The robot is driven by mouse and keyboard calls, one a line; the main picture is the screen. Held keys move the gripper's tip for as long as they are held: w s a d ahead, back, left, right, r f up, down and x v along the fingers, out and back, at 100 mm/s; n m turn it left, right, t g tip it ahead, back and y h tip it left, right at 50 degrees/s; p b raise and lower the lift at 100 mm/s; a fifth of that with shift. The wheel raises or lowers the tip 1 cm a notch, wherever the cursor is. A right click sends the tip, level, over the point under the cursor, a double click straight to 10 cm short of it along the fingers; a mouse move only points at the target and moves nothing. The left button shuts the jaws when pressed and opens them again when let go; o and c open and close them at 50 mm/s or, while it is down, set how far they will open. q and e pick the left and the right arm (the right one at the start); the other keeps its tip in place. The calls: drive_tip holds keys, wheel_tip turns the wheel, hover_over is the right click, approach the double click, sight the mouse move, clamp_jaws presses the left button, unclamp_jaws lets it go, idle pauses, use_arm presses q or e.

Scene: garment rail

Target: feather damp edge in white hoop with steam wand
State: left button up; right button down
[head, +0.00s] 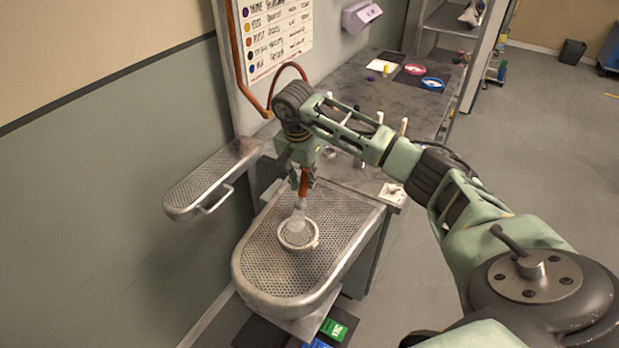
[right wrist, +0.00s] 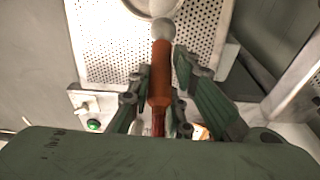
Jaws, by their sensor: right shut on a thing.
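The white hoop (head: 298,235) lies on the perforated metal board (head: 262,262) and shows partly at the top of the right wrist view (right wrist: 150,8). The steam wand has an orange-red handle (right wrist: 160,75) and a pale grey head. My right gripper (head: 303,180) is shut on the handle, with a finger on each side. The wand (head: 303,188) points down, its head at the far part of the hoop, with pale steam over the hoop. I cannot tell whether the head touches the cloth. The damp edge is not distinct. My left gripper is not in view.
A small perforated sleeve board (head: 205,180) juts out at the left. Green and blue cards lie below the board's front. Grey floor is open at the right.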

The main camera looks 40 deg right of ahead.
drive_tip(key=shift+a, duration=0.1)
drive_tip(key=shift+w+a, duration=0.2)
drive_tip(key=shift+a, duration=0.4)
drive_tip(key=shift+w+a, duration=0.15)
drive_tip(key=shift+a, duration=0.45)
drive_tip(key=shift+s+a, duration=0.1)
drive_tip(key=s+a+p, duration=0.1)
drive_tip(key=s+a, duration=0.2)
drive_tip(key=shift+a, duration=0.15)
drive_tip(key=shift+s+p, duration=0.2)
drive_tip(key=shift+p, duration=0.1)
